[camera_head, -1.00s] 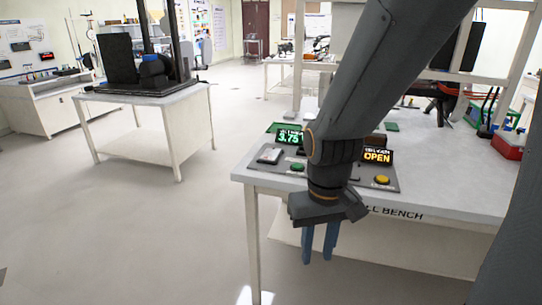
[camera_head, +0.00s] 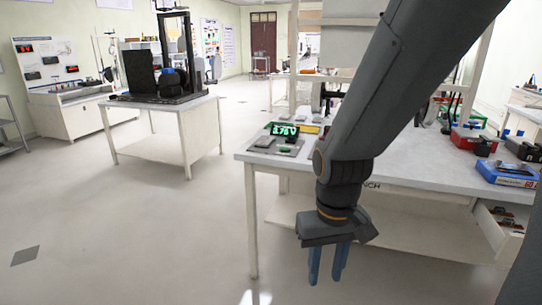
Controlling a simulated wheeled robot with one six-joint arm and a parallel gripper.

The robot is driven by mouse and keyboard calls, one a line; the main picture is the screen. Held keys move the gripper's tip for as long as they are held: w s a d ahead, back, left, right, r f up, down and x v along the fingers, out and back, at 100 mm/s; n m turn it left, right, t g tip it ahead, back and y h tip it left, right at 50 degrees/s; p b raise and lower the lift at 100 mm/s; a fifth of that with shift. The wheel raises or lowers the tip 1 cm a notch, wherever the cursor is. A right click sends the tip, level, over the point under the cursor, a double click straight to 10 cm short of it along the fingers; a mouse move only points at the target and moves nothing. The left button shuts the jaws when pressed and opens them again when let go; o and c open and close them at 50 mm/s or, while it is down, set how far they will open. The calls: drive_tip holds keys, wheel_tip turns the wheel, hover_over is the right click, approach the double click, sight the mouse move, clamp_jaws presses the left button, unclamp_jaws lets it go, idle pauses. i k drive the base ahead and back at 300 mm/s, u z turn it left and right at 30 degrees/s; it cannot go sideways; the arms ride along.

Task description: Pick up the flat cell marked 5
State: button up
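I cannot make out a flat cell marked 5; no such number is readable in this view. A small flat pale piece (camera_head: 264,142) lies on the grey test plate at the left end of the cell bench, but I cannot read any mark on it. My gripper (camera_head: 328,279) hangs in front of the bench with its two blue fingers pointing down. A narrow gap shows between the fingers, and nothing is seen in it. My arm hides the middle of the bench top.
The bench (camera_head: 425,182) has a lit green display (camera_head: 285,130) at left. A blue box (camera_head: 507,173), a red box (camera_head: 470,140) and an open drawer (camera_head: 497,222) are at right. Another table (camera_head: 160,146) stands at left. The floor between is clear.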

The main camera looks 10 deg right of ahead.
sight(265, 141)
drive_tip(key=u, duration=0.9)
drive_tip(key=i, duration=1.35)
drive_tip(key=z, duration=1.15)
drive_tip(key=i, duration=0.65)
drive_tip(key=z, duration=0.7)
drive_tip(key=i, duration=0.45)
drive_tip(key=u, duration=0.05)
